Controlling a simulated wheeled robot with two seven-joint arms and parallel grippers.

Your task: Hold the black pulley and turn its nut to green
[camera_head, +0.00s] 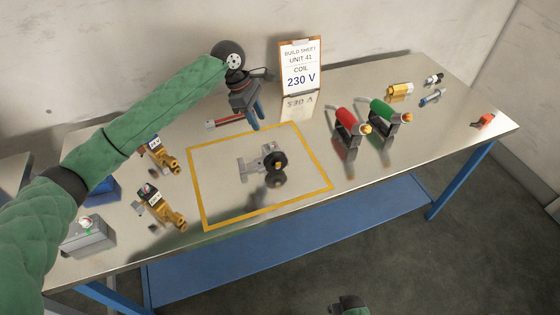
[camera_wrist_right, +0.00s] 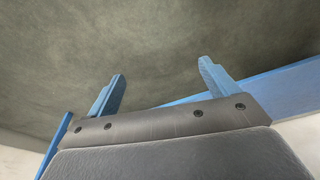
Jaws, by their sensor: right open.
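The black pulley (camera_head: 280,160) shows as a dark wheel on a small grey fixture (camera_head: 248,168), inside the yellow square on the table. My left gripper (camera_head: 255,126) hangs fingers down behind the yellow square, apart from the pulley. Its blue fingers overlap, so its opening is unclear. My right gripper (camera_wrist_right: 161,66) is open and empty in the right wrist view, away from the tabletop.
A build sheet (camera_head: 300,65) reading 230 V stands at the back. Red (camera_head: 345,117) and green (camera_head: 382,110) handled devices stand right of the square. Two brass fittings (camera_head: 160,156) and a grey box (camera_head: 88,236) are at left. Small parts lie at far right. The front right table is clear.

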